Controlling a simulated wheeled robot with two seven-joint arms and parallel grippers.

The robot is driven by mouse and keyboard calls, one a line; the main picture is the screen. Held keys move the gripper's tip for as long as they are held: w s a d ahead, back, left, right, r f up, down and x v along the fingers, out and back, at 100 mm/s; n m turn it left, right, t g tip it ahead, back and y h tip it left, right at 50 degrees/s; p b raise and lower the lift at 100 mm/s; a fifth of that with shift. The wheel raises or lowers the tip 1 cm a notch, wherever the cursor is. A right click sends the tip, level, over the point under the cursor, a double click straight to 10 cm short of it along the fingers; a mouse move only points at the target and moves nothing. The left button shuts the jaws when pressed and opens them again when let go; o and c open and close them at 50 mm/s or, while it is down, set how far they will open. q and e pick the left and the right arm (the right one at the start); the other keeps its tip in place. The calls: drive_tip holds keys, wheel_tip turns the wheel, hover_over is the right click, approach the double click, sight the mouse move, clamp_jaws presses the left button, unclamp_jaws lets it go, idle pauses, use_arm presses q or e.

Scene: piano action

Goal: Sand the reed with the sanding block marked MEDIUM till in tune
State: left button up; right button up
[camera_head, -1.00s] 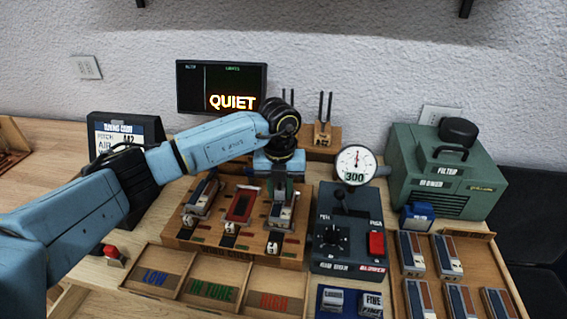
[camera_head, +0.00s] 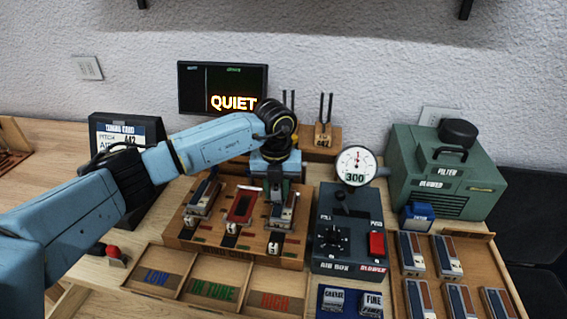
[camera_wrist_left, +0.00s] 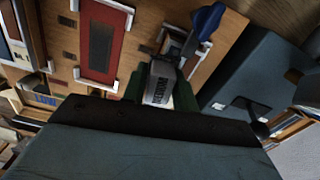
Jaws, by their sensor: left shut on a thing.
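My left gripper (camera_head: 275,190) is over the right station of the wooden reed bench (camera_head: 240,252), pointing down. In the left wrist view it is shut on a grey sanding block (camera_wrist_left: 160,86) with dark lettering, which I take for the MEDIUM block. A reed plate (camera_head: 282,213) lies at that station, partly hidden by the gripper; I cannot tell whether the block touches it. The red middle station (camera_head: 241,205) and another metal-and-wood plate (camera_head: 202,197) are to its left. My right gripper is not in view.
A screen (camera_head: 221,88) reads QUIET. COARSE (camera_head: 333,299) and FINE (camera_head: 372,301) blocks sit in front. Trays marked LOW, IN TUNE and HIGH (camera_head: 272,299) line the front.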

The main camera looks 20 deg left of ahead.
use_arm(q)
drive_tip(key=shift+w+d, duration=0.3)
drive_tip(key=shift+d, duration=0.6)
drive_tip(key=shift+d+r+p, duration=0.1)
drive_tip(key=shift+r+p, duration=0.05)
drive_tip(key=shift+p, duration=0.2)
wheel_tip(320, 180, up, 2)
drive_tip(key=shift+p, duration=0.4)
drive_tip(key=shift+r+p, duration=2.1)
drive_tip(key=shift+r, duration=0.8)
